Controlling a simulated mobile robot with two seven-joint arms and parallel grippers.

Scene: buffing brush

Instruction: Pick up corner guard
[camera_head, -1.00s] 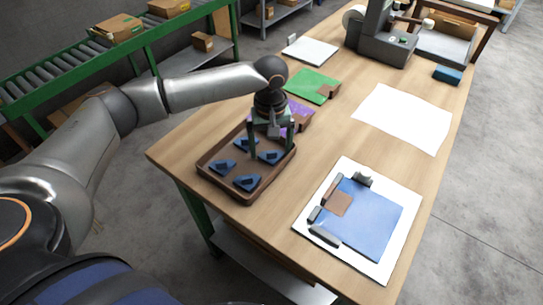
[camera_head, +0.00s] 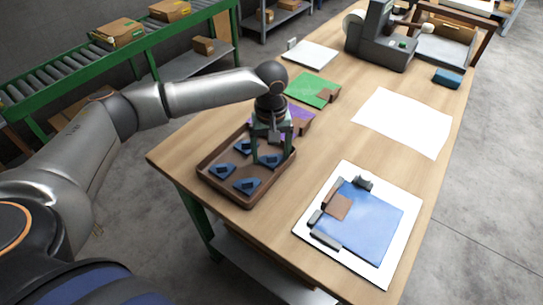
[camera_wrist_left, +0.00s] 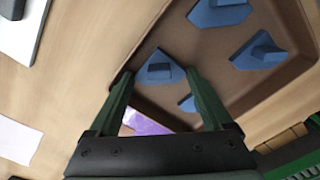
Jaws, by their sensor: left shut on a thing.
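My left gripper (camera_head: 270,160) is down at the right end of a brown tray (camera_head: 224,203), its fingers around a blue corner guard (camera_head: 271,159). In the left wrist view that guard (camera_wrist_left: 160,68) is a flat blue piece with a raised block, between the green fingertips (camera_wrist_left: 158,76). I cannot tell whether it is lifted off the tray floor. Other blue corner guards lie in the tray: one at the back (camera_head: 243,147), one at the left (camera_head: 221,170) and one at the front (camera_head: 246,185). My right gripper is not in view.
A white board with a blue sheet (camera_head: 380,220) and dark guard pieces lies right of the tray. Purple (camera_head: 298,122) and green (camera_head: 312,88) pieces lie behind the gripper. White paper (camera_head: 405,120) lies farther right. Bare wood separates the tray and board.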

